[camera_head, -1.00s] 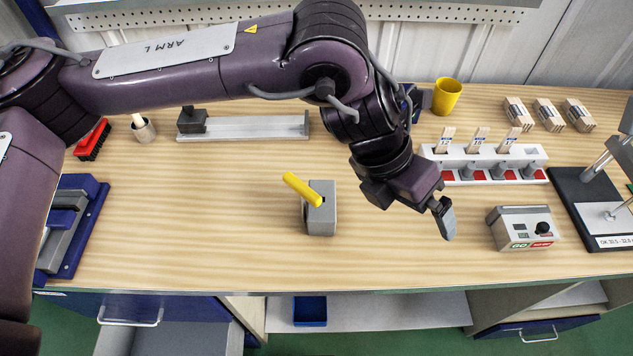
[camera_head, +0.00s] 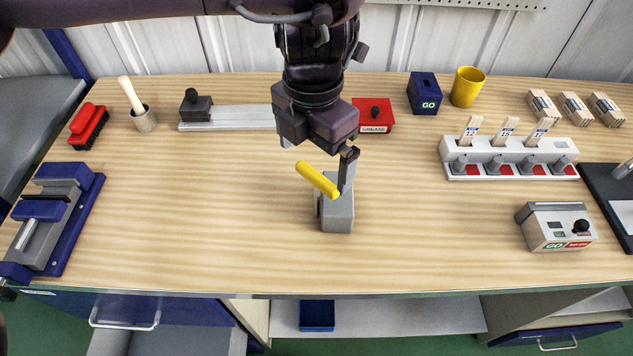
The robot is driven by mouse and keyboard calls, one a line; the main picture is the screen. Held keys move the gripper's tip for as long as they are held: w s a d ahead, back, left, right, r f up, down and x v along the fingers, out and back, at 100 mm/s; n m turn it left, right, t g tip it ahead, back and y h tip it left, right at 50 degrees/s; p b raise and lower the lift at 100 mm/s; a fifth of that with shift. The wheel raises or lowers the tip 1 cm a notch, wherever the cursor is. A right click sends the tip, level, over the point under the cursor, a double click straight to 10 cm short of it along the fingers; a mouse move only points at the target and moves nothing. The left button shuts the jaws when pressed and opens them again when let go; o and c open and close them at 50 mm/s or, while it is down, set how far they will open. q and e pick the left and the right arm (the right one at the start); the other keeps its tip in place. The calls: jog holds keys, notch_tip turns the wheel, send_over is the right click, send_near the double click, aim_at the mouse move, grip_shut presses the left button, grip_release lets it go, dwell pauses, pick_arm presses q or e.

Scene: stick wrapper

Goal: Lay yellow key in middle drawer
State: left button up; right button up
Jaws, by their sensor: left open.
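The yellow key (camera_head: 317,178) shows as a thick yellow bar. It leans up to the left out of a grey block (camera_head: 338,216) in the middle of the bench; its lower end is hidden in or behind the block's top. My left gripper (camera_head: 317,160) is open and points down over the key, with one finger on each side of its upper part in the picture. I cannot tell whether a finger touches it. A blue-fronted drawer (camera_head: 124,314) with a grey inside stands pulled out below the bench at left; I cannot tell which drawer it is. My right gripper is out of view.
A blue vise (camera_head: 52,222) stands at left. A white rack (camera_head: 510,160) with several tags and a GO box (camera_head: 557,228) stand at right. A red grease box (camera_head: 373,116) and a yellow cup (camera_head: 467,87) are behind.

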aim_at(317, 175)
pick_arm(q)
jog(key=f+p, duration=0.1)
jog(key=f, duration=0.4)
jog(key=shift+d+f, duration=0.15)
jog(key=shift+d, duration=0.05)
jog(key=shift+c, duration=0.3)
jog(key=c, duration=0.9)
jog(key=shift+o, duration=0.2)
